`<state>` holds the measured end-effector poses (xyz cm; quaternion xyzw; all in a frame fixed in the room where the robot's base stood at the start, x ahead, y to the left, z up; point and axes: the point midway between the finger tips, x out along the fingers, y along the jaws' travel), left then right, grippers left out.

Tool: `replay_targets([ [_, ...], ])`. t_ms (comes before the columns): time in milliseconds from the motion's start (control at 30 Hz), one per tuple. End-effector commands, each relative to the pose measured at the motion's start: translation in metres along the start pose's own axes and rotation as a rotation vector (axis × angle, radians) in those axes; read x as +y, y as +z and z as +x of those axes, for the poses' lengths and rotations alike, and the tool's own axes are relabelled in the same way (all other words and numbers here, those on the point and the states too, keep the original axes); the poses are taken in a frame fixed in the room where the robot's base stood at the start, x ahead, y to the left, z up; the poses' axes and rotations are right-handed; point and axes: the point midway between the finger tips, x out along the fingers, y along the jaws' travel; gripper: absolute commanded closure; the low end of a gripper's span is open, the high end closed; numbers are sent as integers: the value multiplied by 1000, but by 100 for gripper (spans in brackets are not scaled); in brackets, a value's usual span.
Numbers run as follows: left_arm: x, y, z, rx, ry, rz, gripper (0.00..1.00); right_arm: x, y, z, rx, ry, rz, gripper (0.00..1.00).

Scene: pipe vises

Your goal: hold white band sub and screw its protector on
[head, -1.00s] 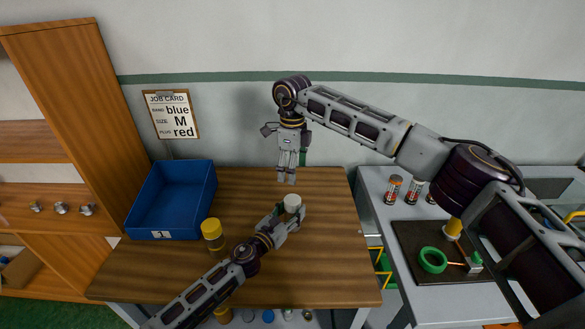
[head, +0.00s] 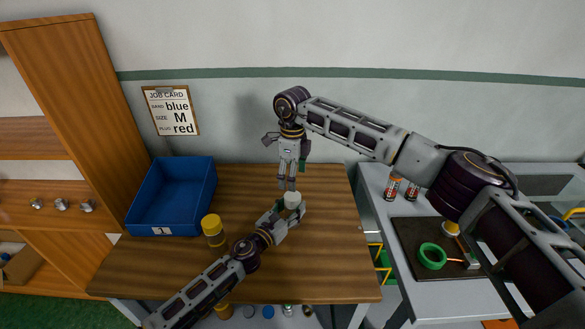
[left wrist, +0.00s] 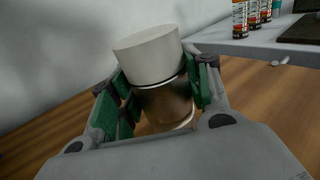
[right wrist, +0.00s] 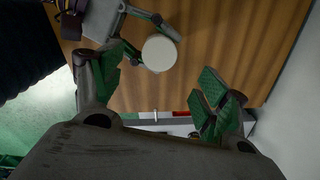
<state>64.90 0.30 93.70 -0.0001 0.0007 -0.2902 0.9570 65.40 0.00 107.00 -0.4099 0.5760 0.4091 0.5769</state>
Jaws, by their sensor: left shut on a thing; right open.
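The sub (left wrist: 165,105) is a brown metallic cylinder standing roughly upright in the left wrist view, with a pale band low on it. A white cap-like protector (left wrist: 150,55) sits on its top; how far it is screwed on I cannot tell. My left gripper (head: 291,210) is shut around the sub's body, holding it over the table. The white top (head: 291,199) shows in the head view, and as a round disc in the right wrist view (right wrist: 159,53). My right gripper (head: 288,186) points down just above the white top, open and empty. Its fingers (right wrist: 158,80) are wide apart.
A blue bin (head: 172,197) and a yellow-capped cylinder (head: 213,230) stand on the wooden table (head: 330,270). A job card (head: 171,111) hangs on the wall. A grey bench (head: 380,215) at right holds orange-labelled cans (head: 391,188) and a green ring (head: 432,256).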

Motion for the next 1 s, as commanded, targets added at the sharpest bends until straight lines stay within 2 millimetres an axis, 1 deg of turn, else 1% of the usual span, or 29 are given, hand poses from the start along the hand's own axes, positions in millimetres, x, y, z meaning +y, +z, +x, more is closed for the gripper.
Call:
replay_targets([
  [100, 0, 2, 0, -4, 0, 0, 100, 0, -1, 16, 2, 2, 0, 25],
  [533, 0, 2, 0, -4, 0, 0, 100, 1, 0, 65, 1, 2, -1, 25],
  [733, 0, 2, 0, -4, 0, 0, 100, 0, 0, 78, 1, 0, -1, 25],
  [1000, 0, 2, 0, -4, 0, 0, 100, 0, 0, 81, 1, 0, -1, 25],
])
